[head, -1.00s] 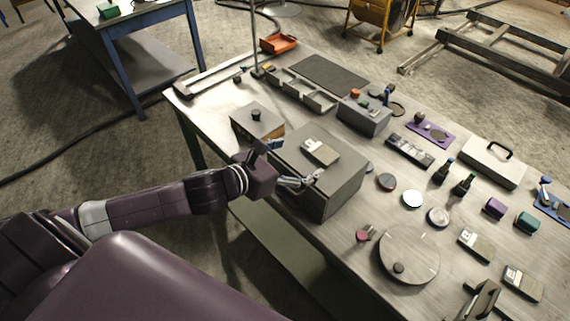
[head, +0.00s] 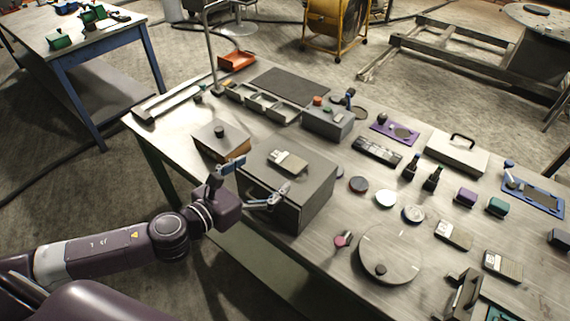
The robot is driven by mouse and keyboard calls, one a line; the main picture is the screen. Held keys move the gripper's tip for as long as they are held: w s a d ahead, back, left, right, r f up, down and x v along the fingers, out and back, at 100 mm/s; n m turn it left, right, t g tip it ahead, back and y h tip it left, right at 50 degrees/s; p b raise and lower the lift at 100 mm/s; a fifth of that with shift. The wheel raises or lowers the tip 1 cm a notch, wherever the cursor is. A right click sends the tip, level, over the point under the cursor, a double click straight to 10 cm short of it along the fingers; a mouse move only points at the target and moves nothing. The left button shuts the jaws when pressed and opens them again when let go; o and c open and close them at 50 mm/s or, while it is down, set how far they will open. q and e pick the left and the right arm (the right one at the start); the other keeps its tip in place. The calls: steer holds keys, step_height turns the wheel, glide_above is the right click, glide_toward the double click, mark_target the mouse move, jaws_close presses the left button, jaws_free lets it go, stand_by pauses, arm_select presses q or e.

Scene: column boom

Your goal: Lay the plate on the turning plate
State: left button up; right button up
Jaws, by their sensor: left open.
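The turning plate looks to be the large pale round disc (head: 405,250) at the table's front right, with a small dark knob on it. Which thing is the plate is not certain. Small round discs lie behind the turning plate: a dark one (head: 358,185), a white one (head: 385,199) and a grey-rimmed one (head: 413,214). My left gripper (head: 262,178) is open and empty at the left front edge of a grey box (head: 312,200), its fingers spread; whether they touch the box I cannot tell. My right gripper is not in view.
A flat pale device (head: 288,162) lies on the grey box. A wooden-sided box (head: 218,142) stands left of it. A red-topped knob (head: 343,240) is close left of the turning plate. Rectangular devices (head: 453,234) and a dark stand (head: 463,294) lie to its right.

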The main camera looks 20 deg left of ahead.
mark_target(286, 161)
arm_select(q)
steer(key=shift+w+d+f, duration=0.1)
steer(key=shift+w+d, duration=0.05)
steer(key=shift+d, duration=0.05)
steer(key=shift+p+x, duration=0.45)
steer(key=shift+x, duration=0.5)
steer(key=p+x, duration=0.2)
steer(key=x, duration=0.2)
steer(key=shift+w+d+f, duration=0.2)
steer(key=shift+w, duration=0.05)
steer(key=shift+w+d+f, duration=0.2)
steer(key=shift+w+f, duration=0.05)
steer(key=shift+w, duration=0.25)
steer(key=shift+c, duration=0.5)
steer(key=c, duration=1.8)
steer(key=shift+r, duration=0.15)
steer(key=shift+c, duration=0.8)
